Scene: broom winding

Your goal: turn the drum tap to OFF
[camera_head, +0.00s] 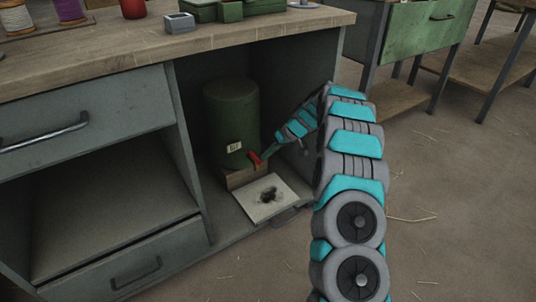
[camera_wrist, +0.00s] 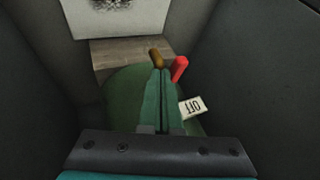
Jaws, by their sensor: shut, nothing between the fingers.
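A dark green drum (camera_head: 231,112) stands on a wooden block (camera_head: 236,180) inside the open cabinet bay. Its red tap handle (camera_head: 256,159) is low on the drum's right side. In the wrist view the red handle (camera_wrist: 180,68) is just right of the fingertips, beside a brass-coloured spout (camera_wrist: 156,57). In the head view my gripper (camera_head: 270,150) reaches in from the right.
A pale board (camera_head: 262,197) with a dark stain lies on the bay floor before the drum. The cabinet walls (camera_wrist: 252,60) enclose my gripper closely on both sides. The workbench top (camera_head: 120,60) is above, holding thread spools and green boxes. Open floor lies in front.

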